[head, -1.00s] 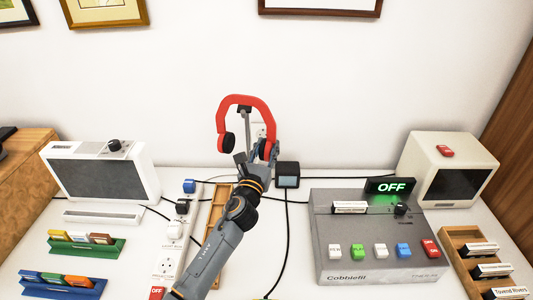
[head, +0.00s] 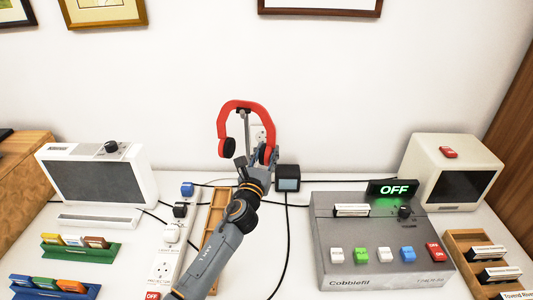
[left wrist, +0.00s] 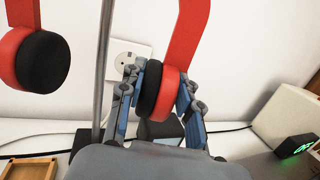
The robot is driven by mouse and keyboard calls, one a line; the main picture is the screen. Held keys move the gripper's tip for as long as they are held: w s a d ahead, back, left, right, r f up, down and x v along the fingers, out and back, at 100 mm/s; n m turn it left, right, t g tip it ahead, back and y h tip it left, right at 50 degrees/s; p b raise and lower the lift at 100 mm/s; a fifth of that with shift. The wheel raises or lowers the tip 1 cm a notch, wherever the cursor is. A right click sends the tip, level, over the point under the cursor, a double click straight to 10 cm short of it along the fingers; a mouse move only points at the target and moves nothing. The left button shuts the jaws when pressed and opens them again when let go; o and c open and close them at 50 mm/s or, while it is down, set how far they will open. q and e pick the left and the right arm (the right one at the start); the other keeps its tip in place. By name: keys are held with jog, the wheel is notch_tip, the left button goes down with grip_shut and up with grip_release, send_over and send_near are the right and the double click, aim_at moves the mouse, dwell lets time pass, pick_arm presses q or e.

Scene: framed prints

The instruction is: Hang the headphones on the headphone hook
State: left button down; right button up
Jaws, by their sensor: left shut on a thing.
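The headphones (head: 252,104) are red with black ear pads and stand upright, band on top. My left gripper (head: 264,157) is shut on their right ear cup, which shows between its fingers (left wrist: 165,92) in the left wrist view. The other ear cup (left wrist: 43,62) hangs free at the left there. The headphone hook's thin grey pole (head: 247,130) rises between the two cups, and it also shows in the left wrist view (left wrist: 104,70). Its dark top sits just under the band's middle; I cannot tell whether they touch. My right gripper is not in view.
A white power strip (head: 165,262) and a wooden tray (head: 211,235) lie left of my arm. A small dark box (head: 288,178) stands just right of the gripper. A grey button console (head: 350,245) stands further right. The white wall is behind.

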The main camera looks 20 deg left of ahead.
pick_arm(q)
jog(key=c, duration=0.8)
grip_release()
jog(key=shift+c, duration=0.2)
